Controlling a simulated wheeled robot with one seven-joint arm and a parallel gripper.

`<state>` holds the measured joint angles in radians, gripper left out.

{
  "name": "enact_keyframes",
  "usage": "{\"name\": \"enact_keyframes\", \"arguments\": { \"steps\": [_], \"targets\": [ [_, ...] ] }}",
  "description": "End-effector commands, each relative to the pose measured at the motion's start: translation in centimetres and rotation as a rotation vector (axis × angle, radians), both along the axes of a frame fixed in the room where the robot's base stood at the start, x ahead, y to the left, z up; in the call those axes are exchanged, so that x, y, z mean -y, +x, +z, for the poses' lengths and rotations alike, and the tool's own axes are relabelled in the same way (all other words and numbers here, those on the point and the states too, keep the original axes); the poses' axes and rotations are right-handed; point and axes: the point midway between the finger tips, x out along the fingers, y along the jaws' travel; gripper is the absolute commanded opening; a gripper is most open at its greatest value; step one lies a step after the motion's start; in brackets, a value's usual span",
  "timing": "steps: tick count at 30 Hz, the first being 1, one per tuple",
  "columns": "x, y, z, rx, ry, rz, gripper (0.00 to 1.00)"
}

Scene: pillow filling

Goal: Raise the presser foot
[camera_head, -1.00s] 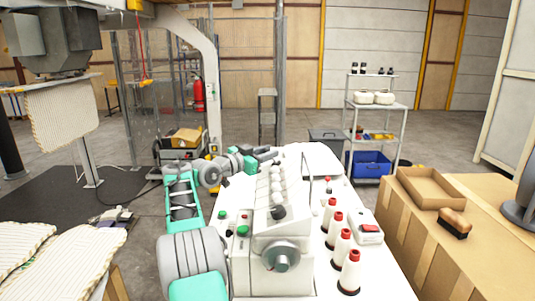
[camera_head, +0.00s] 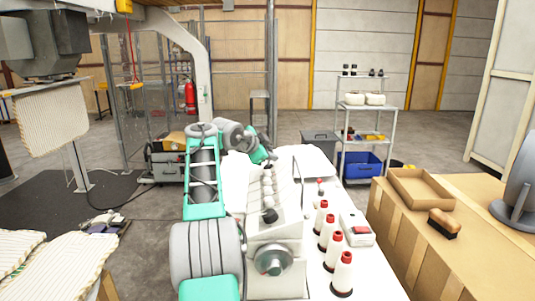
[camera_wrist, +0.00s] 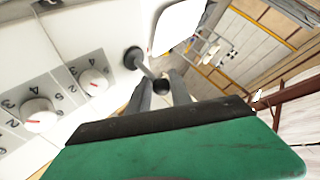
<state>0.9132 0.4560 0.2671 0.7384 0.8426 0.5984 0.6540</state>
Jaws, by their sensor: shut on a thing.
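The white sewing machine (camera_head: 275,228) stands on a white table in the head view, its handwheel (camera_head: 273,260) facing me. In the wrist view, a short lever (camera_wrist: 147,70) with a dark round knob (camera_wrist: 161,86) sticks out from the machine's white side. My gripper (camera_wrist: 163,86) has its two dark fingers on either side of the knob end, shut on the lever. In the head view my arm reaches along the machine's left side, and the fingertips are hidden behind the far end. I cannot make out the presser foot in either view.
Red-topped white thread cones (camera_head: 335,252) and a small white box (camera_head: 356,229) stand right of the machine. Numbered dials (camera_wrist: 38,113) lie close to the gripper in the wrist view. Cardboard surfaces with an open box (camera_head: 420,188) and a brush (camera_head: 444,223) are at the right.

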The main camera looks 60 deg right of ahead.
Motion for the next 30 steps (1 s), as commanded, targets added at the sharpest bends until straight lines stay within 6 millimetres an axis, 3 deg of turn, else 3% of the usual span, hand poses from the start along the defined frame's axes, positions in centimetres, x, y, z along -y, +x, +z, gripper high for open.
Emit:
{"name": "enact_keyframes", "arguments": {
  "steps": [22,23,30],
  "targets": [
    [0.19,-0.02,0.20,0.088,0.039,0.010,0.00],
    [0.19,-0.02,0.20,0.088,0.039,0.010,0.28],
    [0.31,-0.38,0.07,0.086,0.041,0.003,0.44]
  ]
}}
